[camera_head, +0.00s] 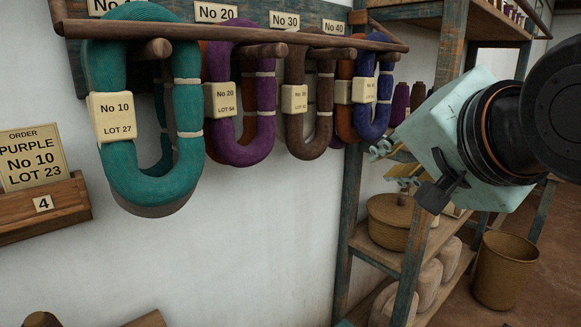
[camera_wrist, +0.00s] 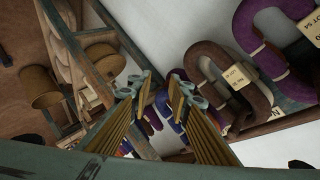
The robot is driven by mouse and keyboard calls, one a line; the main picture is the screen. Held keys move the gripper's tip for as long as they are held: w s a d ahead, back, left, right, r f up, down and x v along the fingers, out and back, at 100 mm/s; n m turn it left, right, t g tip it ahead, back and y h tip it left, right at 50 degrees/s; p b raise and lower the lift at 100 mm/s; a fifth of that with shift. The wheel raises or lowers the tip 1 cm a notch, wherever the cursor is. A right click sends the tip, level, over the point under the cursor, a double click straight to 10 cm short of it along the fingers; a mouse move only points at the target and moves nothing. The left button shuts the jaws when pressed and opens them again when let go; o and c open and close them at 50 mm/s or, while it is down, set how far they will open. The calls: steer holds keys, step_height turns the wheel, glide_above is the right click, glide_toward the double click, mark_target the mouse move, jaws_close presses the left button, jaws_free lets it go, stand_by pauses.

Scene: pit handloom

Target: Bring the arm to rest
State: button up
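My gripper (camera_head: 392,166) is at the right of the head view, in front of the wooden shelf rack, pointing left toward the wall. In the wrist view my gripper (camera_wrist: 159,91) shows two fingers standing apart with nothing held between them. It is open and empty. The arm's wrist hides part of the rack behind it. No hank is seen touching the fingers.
Yarn hanks hang on wall pegs: teal (camera_head: 188,95), purple (camera_head: 262,105), brown (camera_head: 324,110) and blue (camera_head: 377,118). An order card (camera_head: 33,157) stands on a wooden ledge (camera_head: 45,212) at left. The rack (camera_head: 350,200) and a basket (camera_head: 504,270) are at right.

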steer(key=s+d+f+n+g, duration=0.1)
steer(key=s+f+n+g, duration=0.2)
steer(key=s, duration=0.5)
steer(key=s+d+f+n+g, duration=0.1)
steer(key=s+f+n+g, duration=0.2)
steer(key=s+f, duration=0.3)
steer(key=s+d+f+n+g+h, duration=0.1)
steer(key=s+d+f+n+g, duration=0.1)
steer(key=s+f, duration=0.3)
steer(key=shift+s+f+n+g, duration=0.15)
steer(key=shift+s+n+g, duration=0.35)
steer(key=shift+s, duration=1.9)
steer(key=shift+d, duration=0.1)
